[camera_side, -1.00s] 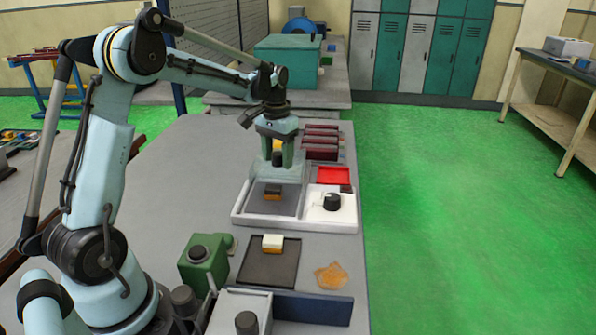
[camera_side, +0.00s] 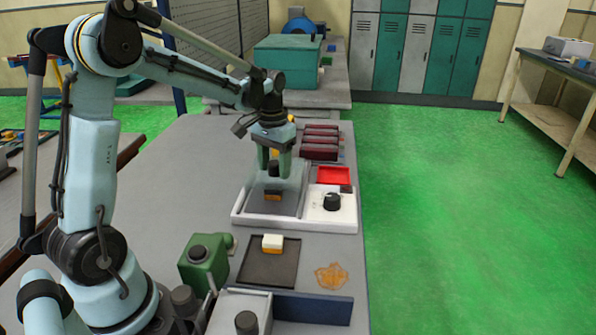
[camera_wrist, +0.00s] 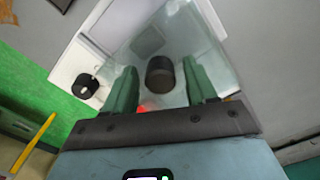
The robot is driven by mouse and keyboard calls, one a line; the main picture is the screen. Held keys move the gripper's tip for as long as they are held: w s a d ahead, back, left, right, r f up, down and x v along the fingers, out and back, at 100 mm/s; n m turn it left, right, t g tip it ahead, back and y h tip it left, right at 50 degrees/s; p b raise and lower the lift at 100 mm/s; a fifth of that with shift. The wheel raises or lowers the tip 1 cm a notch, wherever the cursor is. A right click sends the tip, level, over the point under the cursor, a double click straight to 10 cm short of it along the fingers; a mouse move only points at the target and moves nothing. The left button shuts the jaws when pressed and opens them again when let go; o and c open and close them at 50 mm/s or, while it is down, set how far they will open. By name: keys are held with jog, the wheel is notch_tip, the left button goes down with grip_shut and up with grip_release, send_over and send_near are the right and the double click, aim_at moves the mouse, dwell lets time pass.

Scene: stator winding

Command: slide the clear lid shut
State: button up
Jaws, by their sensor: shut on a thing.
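The clear lid (camera_side: 291,184) is a see-through pane lying over the far part of the grey compartment of the white tray (camera_side: 300,225). Its dark round knob (camera_side: 274,167) stands up between the fingers of my gripper (camera_side: 275,160), which is shut on it. In the wrist view the knob (camera_wrist: 160,77) sits between the two green fingers, with the lid (camera_wrist: 205,55) spreading around it. A dark and orange block (camera_side: 272,197) lies in the compartment, close to the lid's near edge; whether the lid covers it I cannot tell.
A black dial (camera_side: 332,201) stands on the tray's right part, near a red bin (camera_side: 333,175). Dark red boxes (camera_side: 320,150) stand behind. In front are a black mat (camera_side: 268,262) with a white-topped block (camera_side: 272,242), a green device (camera_side: 203,262) and an orange patch (camera_side: 331,276).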

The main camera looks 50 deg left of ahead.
aim_at(272, 185)
jog(key=shift+s+d+f, duration=0.15)
jog(key=shift+s+d, duration=1.35)
jog(key=shift+d, duration=0.1)
jog(key=o, duration=0.3)
jog(key=shift+s+d, duration=0.1)
jog(key=shift+o, duration=0.2)
jog(key=shift+r, duration=3.05)
jog(key=s+d+m+t, duration=0.3)
jog(key=s+d+t, duration=0.4)
jog(key=d, duration=0.4)
jog(key=shift+s+d+f, duration=0.2)
jog(key=shift+d, duration=0.05)
